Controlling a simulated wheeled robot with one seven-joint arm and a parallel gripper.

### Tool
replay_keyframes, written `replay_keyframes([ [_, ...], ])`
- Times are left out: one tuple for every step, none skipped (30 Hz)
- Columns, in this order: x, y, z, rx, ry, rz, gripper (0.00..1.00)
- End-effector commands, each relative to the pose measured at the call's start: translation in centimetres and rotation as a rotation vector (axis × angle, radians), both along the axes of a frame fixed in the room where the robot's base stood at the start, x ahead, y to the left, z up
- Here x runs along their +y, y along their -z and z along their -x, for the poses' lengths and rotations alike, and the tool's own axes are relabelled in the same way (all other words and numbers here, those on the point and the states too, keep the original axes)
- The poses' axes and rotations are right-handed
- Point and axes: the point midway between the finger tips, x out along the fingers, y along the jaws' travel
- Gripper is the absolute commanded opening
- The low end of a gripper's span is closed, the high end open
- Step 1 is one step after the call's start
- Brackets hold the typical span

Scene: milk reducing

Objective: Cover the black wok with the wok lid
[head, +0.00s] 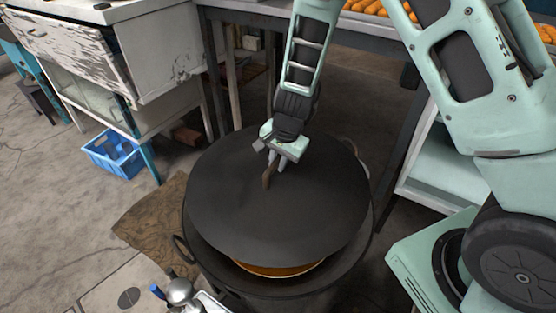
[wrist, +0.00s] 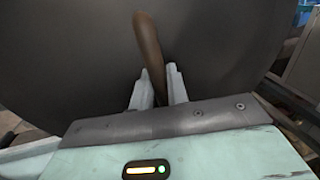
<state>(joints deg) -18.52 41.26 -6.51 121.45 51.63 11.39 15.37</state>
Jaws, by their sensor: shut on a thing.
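The wok lid (head: 235,205) is a large dark grey disc with a brown upright handle (head: 267,180). My gripper (head: 275,162) is shut on this handle; in the wrist view the handle (wrist: 150,55) stands between the two pale fingers (wrist: 158,82). The lid lies over most of the black wok (head: 190,255), which stands below it. At the front, a crescent of orange-brown contents (head: 278,270) shows between the lid's edge and the wok's rim. Whether the lid touches the wok at the back is hidden.
A worn white cabinet (head: 150,50) and a blue crate (head: 115,153) are at the left. A metal table (head: 250,14) with orange food stands behind. A brown mat (head: 150,225) lies on the floor.

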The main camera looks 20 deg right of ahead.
Motion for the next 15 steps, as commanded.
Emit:
replay_keyframes([
  [0.0,0.9,-0.1,-0.002,0.0,0.0,0.0],
  [0.0,1.3,-0.1,-0.002,-0.001,0.0,0.0],
  [0.0,1.7,-0.1,-0.002,-0.001,0.0,0.0],
  [0.0,2.0,-0.1,-0.002,-0.001,0.0,0.0],
  [0.0,2.3,-0.1,-0.002,-0.001,0.0,0.0],
  [0.0,2.7,-0.1,-0.002,-0.001,0.0,0.0],
  [0.0,3.0,-0.1,-0.002,-0.001,0.0,0.0],
  [0.0,3.3,-0.1,-0.002,-0.001,0.0,0.0],
  [0.0,3.7,-0.1,-0.002,-0.001,0.0,0.0],
  [0.0,4.0,-0.1,-0.002,-0.001,0.0,0.0],
  [0.0,4.3,-0.1,-0.002,-0.001,-0.001,0.0],
  [0.0,4.7,-0.1,-0.002,-0.001,-0.001,0.0],
  [0.0,5.0,-0.1,-0.002,-0.002,-0.001,0.0],
  [0.0,5.4,-0.1,-0.002,-0.002,-0.001,0.0],
  [0.0,5.8,-0.1,-0.002,-0.002,-0.001,0.0],
])
